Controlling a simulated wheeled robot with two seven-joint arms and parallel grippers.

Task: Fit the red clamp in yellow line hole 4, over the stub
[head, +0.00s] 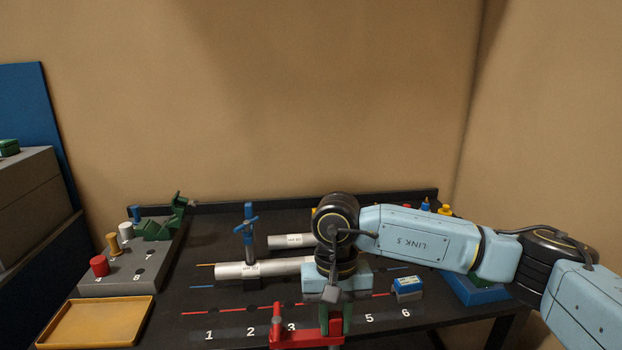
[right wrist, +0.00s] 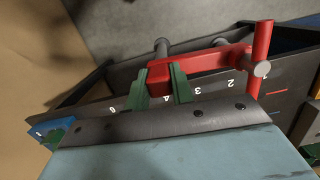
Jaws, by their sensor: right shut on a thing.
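My right gripper (head: 337,318) is shut on the red clamp (head: 290,339) and holds it at the front of the black board, near the row of white numbers. In the right wrist view the green fingers (right wrist: 160,88) grip the clamp's red bar (right wrist: 205,63); its crosspiece stands at the far right end. An orange-yellow line (head: 205,265) shows at the left, with a long silver tube (head: 235,270) lying along it. My right arm covers the tube's right end and the area behind number 4, so yellow line hole 4 and the stub are hidden. My left gripper is out of view.
A blue clamp (head: 249,232) stands upright at the tube. A shorter silver tube (head: 288,241) lies behind. At left are a grey block (head: 125,283) with coloured pegs, a green clamp (head: 155,230) and a yellow tray (head: 95,325).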

